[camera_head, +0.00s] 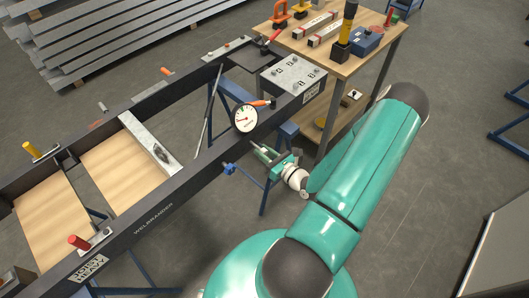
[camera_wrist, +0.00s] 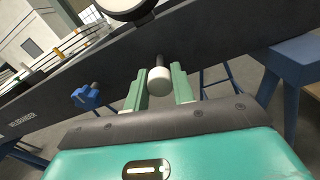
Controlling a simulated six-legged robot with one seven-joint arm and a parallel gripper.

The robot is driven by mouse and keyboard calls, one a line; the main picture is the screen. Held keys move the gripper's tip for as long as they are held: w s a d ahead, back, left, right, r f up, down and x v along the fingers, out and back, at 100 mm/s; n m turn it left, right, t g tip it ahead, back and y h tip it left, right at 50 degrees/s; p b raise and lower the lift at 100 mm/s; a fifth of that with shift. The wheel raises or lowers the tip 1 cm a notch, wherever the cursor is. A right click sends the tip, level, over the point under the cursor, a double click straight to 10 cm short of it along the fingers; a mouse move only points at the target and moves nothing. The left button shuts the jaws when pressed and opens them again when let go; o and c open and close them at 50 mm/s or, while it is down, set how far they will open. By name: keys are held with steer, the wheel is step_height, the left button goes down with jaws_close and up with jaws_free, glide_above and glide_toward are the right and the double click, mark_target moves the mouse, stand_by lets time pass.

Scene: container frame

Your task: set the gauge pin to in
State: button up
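The gauge pin (camera_wrist: 159,80) shows in the wrist view as a pale round knob on a dark shaft at the side of the dark beam (camera_wrist: 215,45). My gripper (camera_wrist: 160,82) has its two green fingers apart, one on each side of the knob. It looks open; I cannot tell whether a finger touches the knob. In the head view my gripper (camera_head: 264,154) is at the near side of the frame, just below the white dial gauge (camera_head: 245,119). There the pin is too small to make out clearly.
Blue trestles (camera_head: 278,150) carry the frame. A wooden workbench (camera_head: 345,62) with tools stands behind right. The floor at right is mostly clear.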

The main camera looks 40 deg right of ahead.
mark_target(258, 147)
jaws_close()
steer(key=shift+w, duration=1.5)
steer(key=o, duration=0.9)
jaws_free()
steer(key=shift+s, duration=0.2)
steer(key=s, duration=1.3)
steer(key=shift+s+d, duration=0.1)
steer(key=shift+s, duration=0.15)
